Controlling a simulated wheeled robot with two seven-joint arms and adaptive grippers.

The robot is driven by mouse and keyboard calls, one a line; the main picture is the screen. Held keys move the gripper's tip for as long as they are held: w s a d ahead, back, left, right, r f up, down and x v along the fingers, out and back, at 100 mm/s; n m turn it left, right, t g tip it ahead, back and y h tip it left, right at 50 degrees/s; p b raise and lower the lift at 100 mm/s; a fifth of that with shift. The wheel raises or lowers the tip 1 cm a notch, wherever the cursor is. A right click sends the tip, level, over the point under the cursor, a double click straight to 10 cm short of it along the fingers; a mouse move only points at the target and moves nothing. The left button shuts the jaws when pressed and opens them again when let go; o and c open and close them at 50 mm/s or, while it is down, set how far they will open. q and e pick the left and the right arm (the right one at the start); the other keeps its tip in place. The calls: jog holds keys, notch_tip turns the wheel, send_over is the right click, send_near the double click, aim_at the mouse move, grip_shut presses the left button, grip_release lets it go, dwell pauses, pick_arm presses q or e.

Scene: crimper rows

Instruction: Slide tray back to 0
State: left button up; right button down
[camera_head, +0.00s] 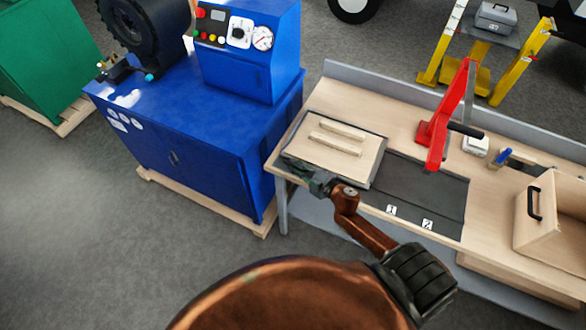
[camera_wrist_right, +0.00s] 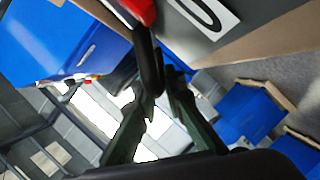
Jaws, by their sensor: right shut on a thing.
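The tray (camera_head: 328,158) is a pale wooden board with two raised slats. It lies at the left end of the dark track (camera_head: 440,195) on the bench. Labels 1 (camera_head: 391,210) and 2 (camera_head: 427,224) lie bare to its right. A label 0 (camera_wrist_right: 208,14) shows close to my gripper in the wrist view. My right gripper (camera_head: 305,170) is at the tray's front left edge; in the wrist view (camera_wrist_right: 163,85) its fingers are shut on a black rod handle (camera_wrist_right: 149,55) with a red part at its top. My gripper hides the handle in the head view. My left gripper is out of view.
A red lever press (camera_head: 436,128) with a black grip stands right of the tray. A wooden box (camera_head: 552,215) sits at the bench's right. A blue machine cabinet (camera_head: 190,150) stands close left of the bench. A yellow step stool (camera_head: 468,75) is behind. Grey floor lies in front.

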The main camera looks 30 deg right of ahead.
jog(key=shift+w+a, duration=0.15)
jog(key=shift+a, duration=0.1)
jog(key=c, duration=2)
grip_release()
jog(key=shift+w, duration=0.25)
jog(key=shift+s, duration=0.2)
jog(key=v, duration=1.2)
